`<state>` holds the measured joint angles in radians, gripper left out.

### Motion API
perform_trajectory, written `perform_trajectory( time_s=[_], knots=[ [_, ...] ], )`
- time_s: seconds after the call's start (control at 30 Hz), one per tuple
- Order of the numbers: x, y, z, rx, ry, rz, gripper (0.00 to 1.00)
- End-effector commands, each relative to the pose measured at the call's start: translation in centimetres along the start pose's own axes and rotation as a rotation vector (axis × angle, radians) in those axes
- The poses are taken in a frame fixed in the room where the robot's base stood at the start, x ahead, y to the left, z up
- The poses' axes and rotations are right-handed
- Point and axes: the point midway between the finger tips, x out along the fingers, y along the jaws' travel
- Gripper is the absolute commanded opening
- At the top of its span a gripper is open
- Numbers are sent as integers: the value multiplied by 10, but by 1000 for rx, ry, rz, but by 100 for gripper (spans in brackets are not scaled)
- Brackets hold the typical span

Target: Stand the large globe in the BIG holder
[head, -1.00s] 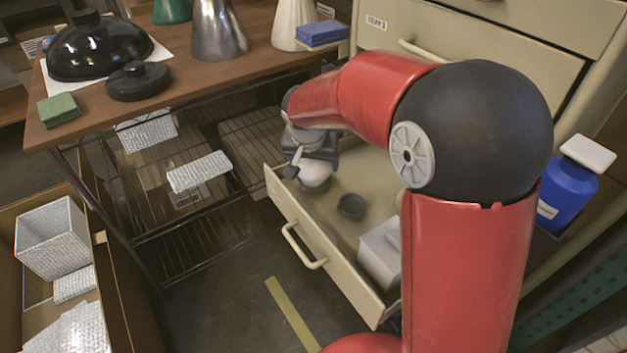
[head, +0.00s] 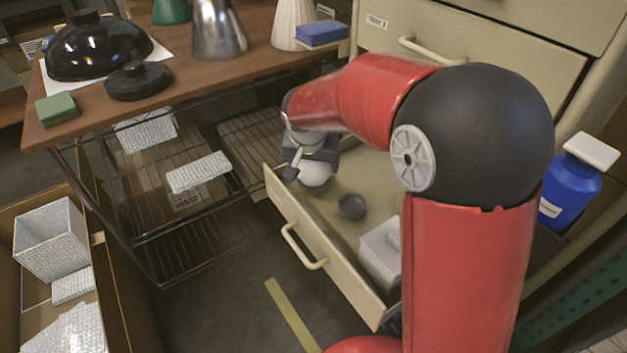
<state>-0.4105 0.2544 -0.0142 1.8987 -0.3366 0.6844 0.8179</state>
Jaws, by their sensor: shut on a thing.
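The large white globe (head: 316,175) is in my gripper (head: 311,164), over the back left corner of the open drawer (head: 300,222). My gripper is shut on the globe from above, and its fingers and wrist cover the globe's top. I cannot tell whether the globe touches anything beneath it, or whether a holder is under it. A small dark grey round piece (head: 352,206) lies in the drawer to the right of the globe, apart from it. I cannot tell whether it is a holder.
A white box (head: 380,255) sits in the drawer's front part, partly behind my arm. The drawer's walls stand close around the globe. A wooden table (head: 255,62) with lamp shades is at back left. A wire rack (head: 190,225) is left of the drawer.

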Motion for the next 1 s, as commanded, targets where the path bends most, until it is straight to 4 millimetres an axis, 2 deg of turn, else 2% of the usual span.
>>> perform_trajectory(
  time_s=[0.8, 0.83, 0.97, 1.0],
  knots=[
    [3, 0, 1, 0, 1, -1, 59],
    [3, 0, 1, 0, 1, -1, 83],
    [4, 0, 1, 0, 0, 0, 100],
    [4, 0, 1, 0, 0, 0, 100]
  ],
)
